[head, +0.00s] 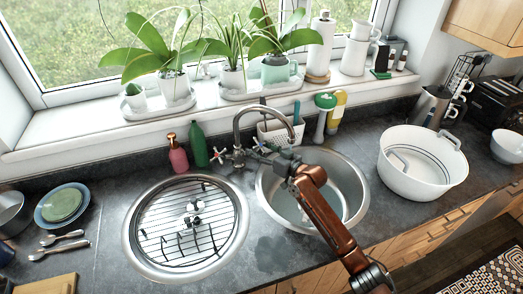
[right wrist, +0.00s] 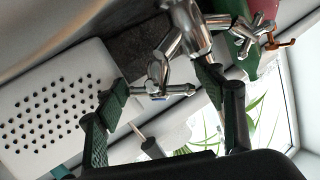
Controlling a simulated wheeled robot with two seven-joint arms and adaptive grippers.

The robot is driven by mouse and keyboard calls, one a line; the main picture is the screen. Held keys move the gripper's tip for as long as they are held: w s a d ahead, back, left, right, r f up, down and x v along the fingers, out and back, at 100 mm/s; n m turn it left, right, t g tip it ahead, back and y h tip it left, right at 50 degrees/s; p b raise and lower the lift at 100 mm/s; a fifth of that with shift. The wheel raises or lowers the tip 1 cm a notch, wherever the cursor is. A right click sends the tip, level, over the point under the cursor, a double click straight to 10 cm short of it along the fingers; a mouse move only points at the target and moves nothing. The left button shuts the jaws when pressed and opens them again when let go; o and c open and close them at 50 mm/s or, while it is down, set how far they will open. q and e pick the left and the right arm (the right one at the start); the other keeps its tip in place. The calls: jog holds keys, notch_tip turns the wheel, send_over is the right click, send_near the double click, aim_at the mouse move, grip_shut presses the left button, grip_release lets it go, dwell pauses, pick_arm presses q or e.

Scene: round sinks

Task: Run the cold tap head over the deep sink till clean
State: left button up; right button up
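The tap (head: 239,125) is a steel gooseneck between two round sinks, with a cross handle on each side. Its spout hangs over the deep sink (head: 345,183) on the right. The right-hand cross handle (head: 262,147), nearest my gripper, shows a small blue mark in the right wrist view (right wrist: 157,72). My right gripper (head: 283,160) is beside the tap base, at the deep sink's back rim. In the right wrist view its dark fingers (right wrist: 163,82) are apart, with the blue-marked handle between them. I cannot tell whether they touch it. My left gripper is not in view.
A sink with a wire rack (head: 187,225) lies to the left. Red (head: 177,156) and green (head: 198,146) bottles stand left of the tap. A white caddy (head: 279,132) is behind it. A large white tub (head: 424,165) stands right. Plants line the sill.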

jog(key=shift+o, duration=1.4)
jog(key=shift+s+d+r, duration=0.1)
jog(key=shift+r, duration=0.15)
jog(key=shift+d+f, duration=0.1)
jog(key=shift+f, duration=0.05)
jog(key=shift+d, duration=0.25)
jog(key=v, duration=1.1)
jog(key=shift+s, duration=0.4)
jog(key=shift+d, duration=0.1)
